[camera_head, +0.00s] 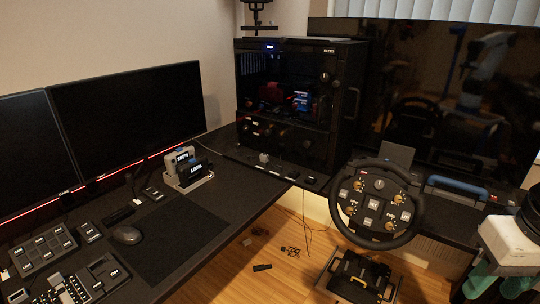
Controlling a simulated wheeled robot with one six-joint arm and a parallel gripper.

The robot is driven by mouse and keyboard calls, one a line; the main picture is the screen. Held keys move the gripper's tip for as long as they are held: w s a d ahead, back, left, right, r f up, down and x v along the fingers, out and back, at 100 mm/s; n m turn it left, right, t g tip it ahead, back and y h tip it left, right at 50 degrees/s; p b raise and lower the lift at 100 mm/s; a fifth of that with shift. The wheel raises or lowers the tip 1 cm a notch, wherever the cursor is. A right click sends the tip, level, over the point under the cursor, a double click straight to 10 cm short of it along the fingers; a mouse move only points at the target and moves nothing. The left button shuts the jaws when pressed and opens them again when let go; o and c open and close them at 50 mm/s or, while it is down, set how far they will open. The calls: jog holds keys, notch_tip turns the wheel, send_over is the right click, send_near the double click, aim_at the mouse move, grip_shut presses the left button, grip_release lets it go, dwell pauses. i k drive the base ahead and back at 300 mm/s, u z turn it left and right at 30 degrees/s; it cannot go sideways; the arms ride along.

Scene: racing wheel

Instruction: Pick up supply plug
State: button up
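I cannot single out the supply plug for certain. A small grey plug-like piece (263,157) stands on the dark desk (262,192), in front of the black computer case. Several small dark items with thin cables lie on the wooden floor below, too small to identify. Part of my arm, with a white block and teal pieces, shows at the lower right edge. The teal pieces (492,284) look like my gripper, far to the right of the grey piece. They are cut by the frame, and their opening is unclear.
A steering wheel (377,205) stands at centre right, with pedals (358,276) on the floor below. Monitors (132,115), a mouse (127,235) and button boxes occupy the left desk. Some floor is clear between desk and pedals.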

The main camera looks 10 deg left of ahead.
aim_at(263, 158)
jog(key=u, duration=0.5)
jog(key=k, duration=1.1)
jog(key=z, duration=0.65)
jog(key=i, duration=1.35)
jog(key=u, duration=0.7)
jog(key=i, duration=0.75)
jog(key=u, duration=0.8)
